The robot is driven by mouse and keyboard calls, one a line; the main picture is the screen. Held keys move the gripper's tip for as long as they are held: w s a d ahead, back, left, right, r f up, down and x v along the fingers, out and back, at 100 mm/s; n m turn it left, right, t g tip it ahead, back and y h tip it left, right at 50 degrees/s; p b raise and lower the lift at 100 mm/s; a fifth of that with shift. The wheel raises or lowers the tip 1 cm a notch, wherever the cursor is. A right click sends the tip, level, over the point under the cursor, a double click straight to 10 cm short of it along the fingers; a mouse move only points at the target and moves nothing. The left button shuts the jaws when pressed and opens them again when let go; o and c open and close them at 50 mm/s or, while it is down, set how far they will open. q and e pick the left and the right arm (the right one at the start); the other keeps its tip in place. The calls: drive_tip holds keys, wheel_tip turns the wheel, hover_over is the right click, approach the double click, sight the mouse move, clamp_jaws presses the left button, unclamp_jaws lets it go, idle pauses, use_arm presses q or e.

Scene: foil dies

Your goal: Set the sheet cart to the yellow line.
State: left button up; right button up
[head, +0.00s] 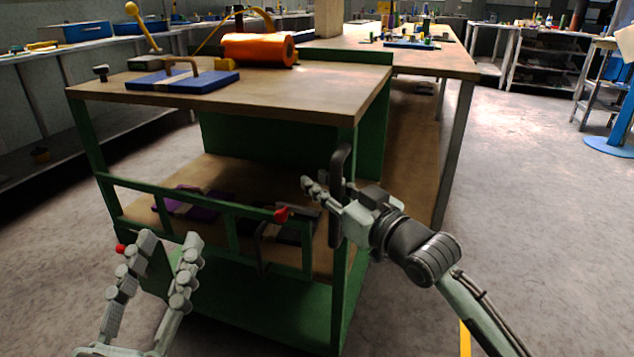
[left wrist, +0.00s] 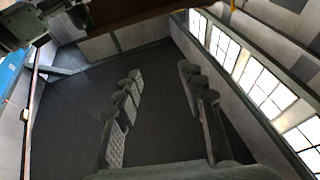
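The sheet cart has a green frame, a wooden top (head: 300,95) and a wooden lower shelf. It stands in the middle of the head view. An upright black handle (head: 340,155) is at its near right corner. My right gripper (head: 311,189) is at this handle, with finger parts showing past its left side; whether it is closed on the handle is unclear. My left gripper (head: 168,240) has its fingers apart in front of the cart's near left side. It also shows open in the left wrist view (left wrist: 165,80). A short piece of the yellow line (head: 465,340) shows on the floor, right of the cart.
An orange roll (head: 258,50) and a blue plate with a handle (head: 180,81) lie on the cart. Purple items (head: 200,207) are on its shelf. A long wooden table (head: 440,62) stands behind. Benches line the left wall. The floor to the right (head: 540,220) is open.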

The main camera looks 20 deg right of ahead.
clamp_jaws()
drive_tip(key=shift+s+d, duration=0.1)
idle(0.4)
